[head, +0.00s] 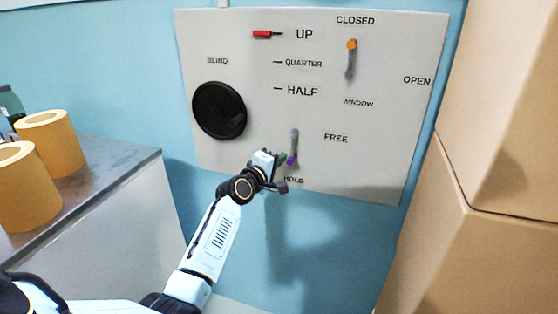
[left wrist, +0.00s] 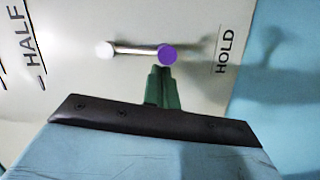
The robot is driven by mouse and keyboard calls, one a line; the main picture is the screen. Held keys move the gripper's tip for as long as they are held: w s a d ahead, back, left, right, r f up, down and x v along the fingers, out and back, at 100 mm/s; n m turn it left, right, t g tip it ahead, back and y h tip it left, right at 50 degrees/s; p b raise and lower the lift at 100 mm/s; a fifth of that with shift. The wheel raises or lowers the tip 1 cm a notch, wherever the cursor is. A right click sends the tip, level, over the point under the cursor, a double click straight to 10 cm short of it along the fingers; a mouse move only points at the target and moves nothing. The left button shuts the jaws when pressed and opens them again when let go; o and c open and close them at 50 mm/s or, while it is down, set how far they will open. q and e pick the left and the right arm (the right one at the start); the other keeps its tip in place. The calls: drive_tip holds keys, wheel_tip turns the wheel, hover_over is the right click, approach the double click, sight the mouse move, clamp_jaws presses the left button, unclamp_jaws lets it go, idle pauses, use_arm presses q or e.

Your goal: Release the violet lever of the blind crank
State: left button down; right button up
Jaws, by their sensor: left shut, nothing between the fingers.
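The violet lever (head: 291,160) sits low on the grey wall panel (head: 365,185). Its grey bar hangs down from the pivot, with the violet knob at the lower end, just above the HOLD label. The knob also shows in the left wrist view (left wrist: 168,55). The black round blind crank (head: 219,110) is on the panel's left. My left gripper (head: 281,158) is at the knob's left side in the head view. Its green fingers (left wrist: 162,88) are shut and empty, close to the knob; whether they touch it I cannot tell. My right gripper is out of view.
A red pointer (head: 262,34) is beside UP. An orange-knobbed window lever (head: 351,46) points up towards CLOSED. Stacked cardboard boxes (head: 490,250) stand at the right. A grey counter (head: 110,165) with kraft rolls (head: 48,140) is at the left.

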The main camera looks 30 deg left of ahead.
use_arm(q)
drive_tip(key=shift+d+f+n, duration=0.15)
drive_tip(key=shift+d+n, duration=0.1)
drive_tip(key=shift+n, duration=0.15)
